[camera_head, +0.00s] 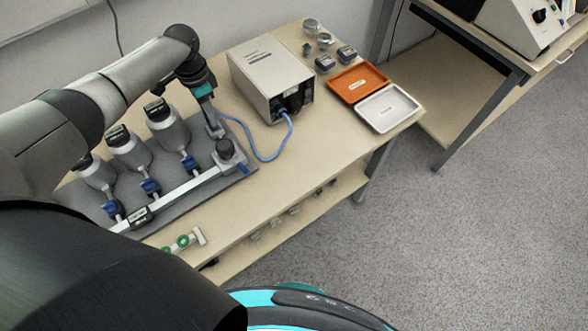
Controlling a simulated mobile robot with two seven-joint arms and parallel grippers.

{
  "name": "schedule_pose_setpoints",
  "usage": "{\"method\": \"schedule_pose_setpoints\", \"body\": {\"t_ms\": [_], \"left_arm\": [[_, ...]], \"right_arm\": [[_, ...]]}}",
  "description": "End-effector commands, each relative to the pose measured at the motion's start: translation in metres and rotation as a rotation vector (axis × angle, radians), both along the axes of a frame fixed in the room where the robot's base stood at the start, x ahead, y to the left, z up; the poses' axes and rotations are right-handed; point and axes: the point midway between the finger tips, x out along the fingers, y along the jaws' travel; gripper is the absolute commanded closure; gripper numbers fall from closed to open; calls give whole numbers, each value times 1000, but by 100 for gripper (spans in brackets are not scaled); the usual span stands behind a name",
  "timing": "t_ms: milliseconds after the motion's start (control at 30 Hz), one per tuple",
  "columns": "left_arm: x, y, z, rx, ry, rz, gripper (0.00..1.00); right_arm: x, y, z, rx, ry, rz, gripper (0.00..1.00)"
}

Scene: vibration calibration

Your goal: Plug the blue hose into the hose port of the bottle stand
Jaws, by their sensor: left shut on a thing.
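The blue hose (262,158) runs from the front of a pale box in a loop across the table to my left gripper. My left gripper (214,128) points down over the right end of the bottle stand (172,213) and is shut on the hose's end. The stand is grey, with several grey bottles, blue valves and a silver bar (180,191). A black knob (225,148) and a small blue part (242,169) are at the bar's right end, just below the gripper. I cannot clearly make out the hose port or the hose tip. My right gripper is not in view.
The pale box (271,75) stands at the back of the table. An orange tray (358,82), a white tray (388,108) and several small metal and dark parts lie to its right. A green-ringed fitting (184,242) lies at the front edge. The table right of the hose is clear.

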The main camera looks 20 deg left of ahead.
Motion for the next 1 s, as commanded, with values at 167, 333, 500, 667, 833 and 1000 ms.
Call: {"method": "schedule_pose_setpoints", "body": {"t_ms": [167,333,500,667,833,1000], "left_arm": [[0,0,0,0,0,0,100],[0,0,-3,-1,1,1,100],[0,-1,-8,-1,0,1,100],[0,-1,-8,-1,0,1,100],[0,-1,-8,-1,-1,1,100],[0,-1,-9,-1,0,1,100]], "right_arm": [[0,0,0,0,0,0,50],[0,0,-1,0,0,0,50],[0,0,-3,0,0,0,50],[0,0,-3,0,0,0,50],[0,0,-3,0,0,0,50],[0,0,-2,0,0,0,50]]}}
